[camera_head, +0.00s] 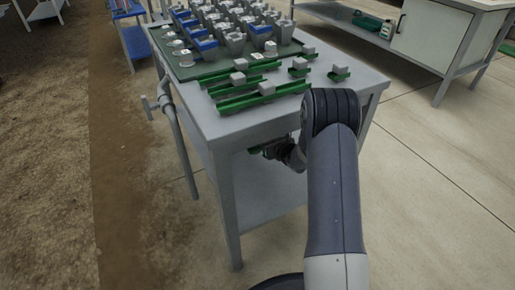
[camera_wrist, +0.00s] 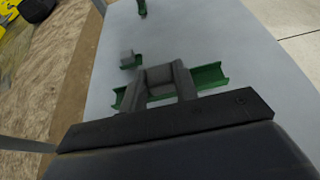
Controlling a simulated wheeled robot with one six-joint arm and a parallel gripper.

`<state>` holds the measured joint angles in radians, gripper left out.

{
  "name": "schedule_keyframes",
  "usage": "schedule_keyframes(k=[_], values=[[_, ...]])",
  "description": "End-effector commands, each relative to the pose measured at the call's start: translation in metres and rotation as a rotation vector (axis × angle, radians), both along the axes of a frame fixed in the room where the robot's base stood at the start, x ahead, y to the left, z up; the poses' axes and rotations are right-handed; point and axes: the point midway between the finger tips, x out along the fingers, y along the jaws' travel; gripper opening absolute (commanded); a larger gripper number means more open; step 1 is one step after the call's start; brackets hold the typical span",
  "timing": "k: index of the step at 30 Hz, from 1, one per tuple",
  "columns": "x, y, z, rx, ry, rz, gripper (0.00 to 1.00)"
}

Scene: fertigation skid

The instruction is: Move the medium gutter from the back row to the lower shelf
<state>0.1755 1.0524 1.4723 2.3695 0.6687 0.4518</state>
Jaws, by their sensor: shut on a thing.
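My gripper (camera_wrist: 161,82) is shut on the grey block of a green gutter (camera_wrist: 210,76) in the wrist view. The gutter's green ends stick out on both sides of the fingers. In the head view my gripper (camera_head: 280,150) is below the tabletop, over the lower shelf (camera_head: 262,198), with a bit of green showing beside it. The wrist view shows the grey shelf surface (camera_wrist: 90,110) beneath the gutter. I cannot tell whether the gutter touches it. Several green gutters with grey blocks (camera_head: 265,97) lie on the tabletop.
On the shelf, a short gutter with a grey block (camera_wrist: 128,60) lies just beyond the held one, and another green piece (camera_wrist: 141,8) lies farther off. The tabletop (camera_head: 225,120) overhangs my gripper. A table leg (camera_head: 226,210) stands at left. A pot tray (camera_head: 215,68) fills the table's back.

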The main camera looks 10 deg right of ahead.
Motion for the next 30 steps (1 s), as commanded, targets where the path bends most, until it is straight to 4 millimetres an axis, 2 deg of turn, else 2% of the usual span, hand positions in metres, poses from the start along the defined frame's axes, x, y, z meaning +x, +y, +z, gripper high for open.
schedule_keyframes(k=[1, 3, 10, 15, 27, 28, 30], values=[[0.0, 0.0, -0.016, 0.001, 0.002, -0.001, 0.01], [0.0, 0.0, -0.03, 0.0, 0.003, 0.001, 0.01], [0.0, 0.0, -0.053, 0.0, 0.0, 0.0, 0.01], [0.0, 0.0, -0.079, 0.0, 0.002, 0.0, 0.01], [0.0, 0.0, -0.083, 0.0, 0.001, 0.0, 0.01], [0.0, 0.0, -0.083, 0.0, 0.0, 0.0, 0.3], [0.0, 0.0, -0.083, 0.0, 0.0, 0.0, 0.36]])
